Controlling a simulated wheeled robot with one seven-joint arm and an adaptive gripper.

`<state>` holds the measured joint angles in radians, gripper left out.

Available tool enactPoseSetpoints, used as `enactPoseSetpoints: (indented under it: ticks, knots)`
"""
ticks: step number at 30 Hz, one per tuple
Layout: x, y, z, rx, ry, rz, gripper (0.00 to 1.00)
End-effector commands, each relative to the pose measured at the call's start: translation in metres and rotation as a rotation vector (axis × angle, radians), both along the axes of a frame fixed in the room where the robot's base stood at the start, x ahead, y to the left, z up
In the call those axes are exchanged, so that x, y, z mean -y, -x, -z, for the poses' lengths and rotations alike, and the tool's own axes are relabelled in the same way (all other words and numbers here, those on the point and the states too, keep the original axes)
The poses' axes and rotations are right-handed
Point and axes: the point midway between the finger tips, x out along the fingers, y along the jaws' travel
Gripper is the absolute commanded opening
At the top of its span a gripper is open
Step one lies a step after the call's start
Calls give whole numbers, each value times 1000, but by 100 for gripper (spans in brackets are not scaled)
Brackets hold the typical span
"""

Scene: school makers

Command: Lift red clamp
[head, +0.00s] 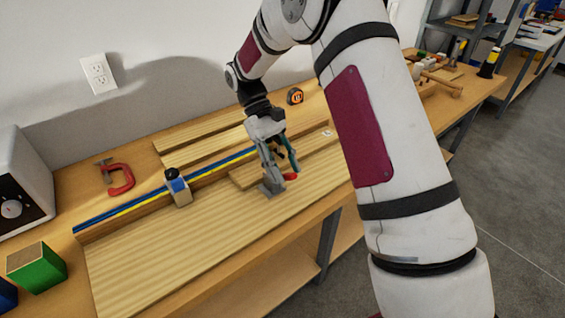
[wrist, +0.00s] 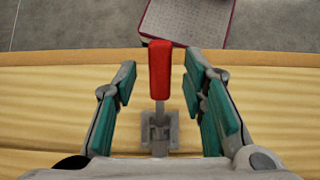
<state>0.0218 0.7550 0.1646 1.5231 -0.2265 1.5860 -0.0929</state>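A clamp with a red handle (wrist: 160,70) and a grey metal base (wrist: 160,132) stands on the striped wooden board, near the table's front edge. In the head view its grey base (head: 271,187) and a bit of red show under my gripper (head: 284,160). My gripper (wrist: 158,85) is open, its teal pads on either side of the red handle with a gap at each side. How deep the handle sits between the pads is unclear. A separate red C-clamp (head: 121,180) lies on the table at the left, away from my gripper.
A green box (head: 38,266) and a grey appliance (head: 18,185) stand at the left. A tape measure (head: 295,96) sits at the back.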

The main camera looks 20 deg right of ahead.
Motion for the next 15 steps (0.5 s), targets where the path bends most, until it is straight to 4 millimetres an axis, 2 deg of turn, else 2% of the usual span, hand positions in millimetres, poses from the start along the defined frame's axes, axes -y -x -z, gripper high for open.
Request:
enactPoseSetpoints:
  ticks: [5,15]
  knots:
    - [-3,-9,-9,2,0,-1,38]
    - [-16,-49,-57,4,-1,0,38]
